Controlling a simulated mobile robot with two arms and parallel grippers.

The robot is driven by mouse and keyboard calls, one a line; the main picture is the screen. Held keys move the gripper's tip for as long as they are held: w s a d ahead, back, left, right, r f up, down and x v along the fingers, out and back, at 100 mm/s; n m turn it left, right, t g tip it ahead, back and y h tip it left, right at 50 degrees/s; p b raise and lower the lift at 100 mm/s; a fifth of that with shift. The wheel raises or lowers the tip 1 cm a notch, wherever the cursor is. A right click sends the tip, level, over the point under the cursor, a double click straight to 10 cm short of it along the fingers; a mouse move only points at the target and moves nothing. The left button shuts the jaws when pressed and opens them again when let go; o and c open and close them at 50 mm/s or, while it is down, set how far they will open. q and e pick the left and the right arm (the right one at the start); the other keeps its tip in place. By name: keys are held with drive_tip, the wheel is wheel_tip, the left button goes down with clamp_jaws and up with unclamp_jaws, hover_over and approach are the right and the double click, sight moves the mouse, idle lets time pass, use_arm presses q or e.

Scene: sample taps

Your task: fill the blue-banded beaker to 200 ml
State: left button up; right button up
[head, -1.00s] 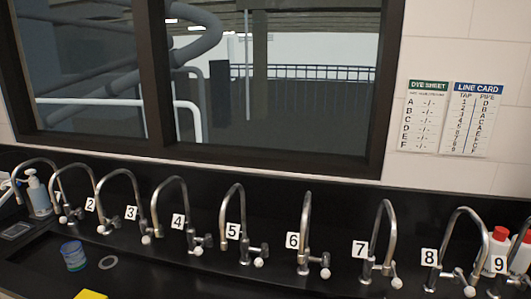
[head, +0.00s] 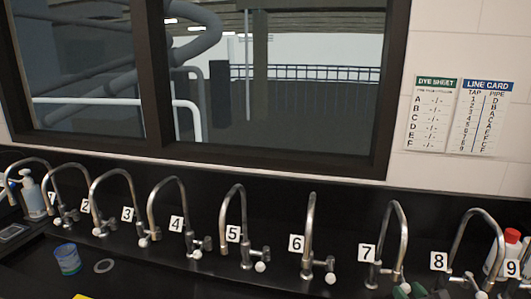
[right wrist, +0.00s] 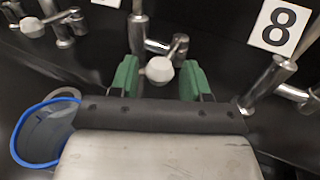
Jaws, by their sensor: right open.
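A beaker with a blue band (head: 67,259) stands on the dark counter at the left in the head view, in front of taps 1 and 2. Its fill level is too small to read. In the right wrist view a blue-rimmed vessel (right wrist: 22,137) shows at lower left; I cannot tell whether it is the same beaker. My right gripper (head: 410,291), with green fingers, is at the bottom edge near tap 7 (head: 400,235). In the right wrist view it (right wrist: 159,80) is open, its fingers either side of a white tap knob (right wrist: 159,69). Contact is not visible. My left gripper is not seen.
Numbered curved taps line the back of the counter, with tap 8 (head: 464,235) close on the right. A white bottle with a red cap (head: 512,235) stands behind the taps. A dye sheet (head: 432,115) and line card (head: 480,117) hang on the wall.

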drive_tip(key=shift+w, duration=0.4)
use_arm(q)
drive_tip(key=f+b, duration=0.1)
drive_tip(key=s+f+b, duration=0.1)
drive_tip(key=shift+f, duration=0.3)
use_arm(e)
drive_tip(key=d, duration=0.4)
drive_tip(key=shift+w, duration=0.15)
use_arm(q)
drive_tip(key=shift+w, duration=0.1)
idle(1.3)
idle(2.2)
